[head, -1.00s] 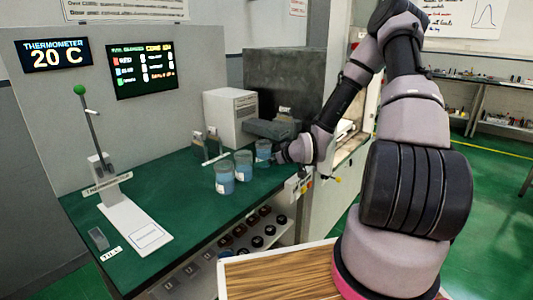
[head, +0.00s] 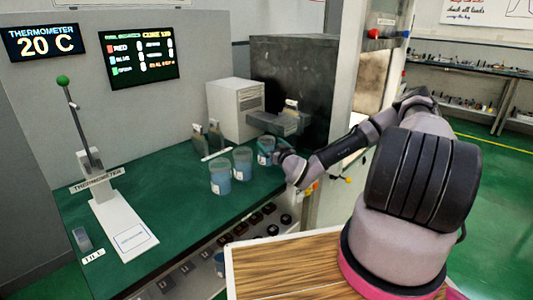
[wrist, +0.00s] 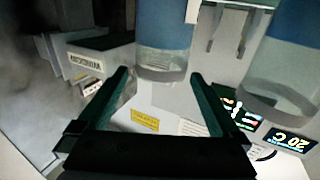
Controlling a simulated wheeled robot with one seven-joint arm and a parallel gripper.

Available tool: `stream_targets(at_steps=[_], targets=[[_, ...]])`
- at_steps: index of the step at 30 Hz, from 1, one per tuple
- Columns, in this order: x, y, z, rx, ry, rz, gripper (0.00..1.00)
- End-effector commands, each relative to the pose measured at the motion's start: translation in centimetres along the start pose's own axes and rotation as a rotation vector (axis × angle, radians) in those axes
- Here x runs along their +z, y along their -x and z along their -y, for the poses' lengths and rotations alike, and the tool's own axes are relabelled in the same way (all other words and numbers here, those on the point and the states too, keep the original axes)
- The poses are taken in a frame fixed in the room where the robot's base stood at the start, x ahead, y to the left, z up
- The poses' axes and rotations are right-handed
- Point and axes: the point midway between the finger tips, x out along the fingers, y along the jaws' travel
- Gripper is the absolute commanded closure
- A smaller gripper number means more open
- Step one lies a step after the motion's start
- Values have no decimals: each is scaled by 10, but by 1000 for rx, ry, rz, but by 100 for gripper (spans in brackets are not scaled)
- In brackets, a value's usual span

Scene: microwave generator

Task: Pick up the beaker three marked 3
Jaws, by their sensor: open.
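Three clear beakers with blue liquid stand in a row on the green bench. In the head view they are the near beaker (head: 220,177), the middle beaker (head: 242,164) and the far beaker (head: 265,151). I cannot read a 3 on any of them. My gripper (head: 277,151) is beside the far beaker, on its right. In the wrist view my gripper (wrist: 158,78) is open, and one beaker (wrist: 164,38) shows between and just beyond its fingertips. Whether the fingers touch it is unclear. Another beaker (wrist: 282,75) is right of the fingers.
Behind the beakers are a white box (head: 236,108), a dark cabinet (head: 290,70) and a grey device (head: 280,122). A thermometer stand (head: 108,195) is at the left. Knobs line the bench front. The bench between stand and beakers is clear.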

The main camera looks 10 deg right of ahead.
Motion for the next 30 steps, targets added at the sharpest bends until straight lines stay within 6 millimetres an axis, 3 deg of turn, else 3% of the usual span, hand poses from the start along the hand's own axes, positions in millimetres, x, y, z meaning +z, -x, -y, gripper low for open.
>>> stream_targets(at_steps=[18,26,27,30], targets=[[2,-72,1,-1,0,0,0],[2,-76,1,-1,0,1,0],[2,-76,1,-1,0,1,8],[1,-76,1,-1,0,1,46]])
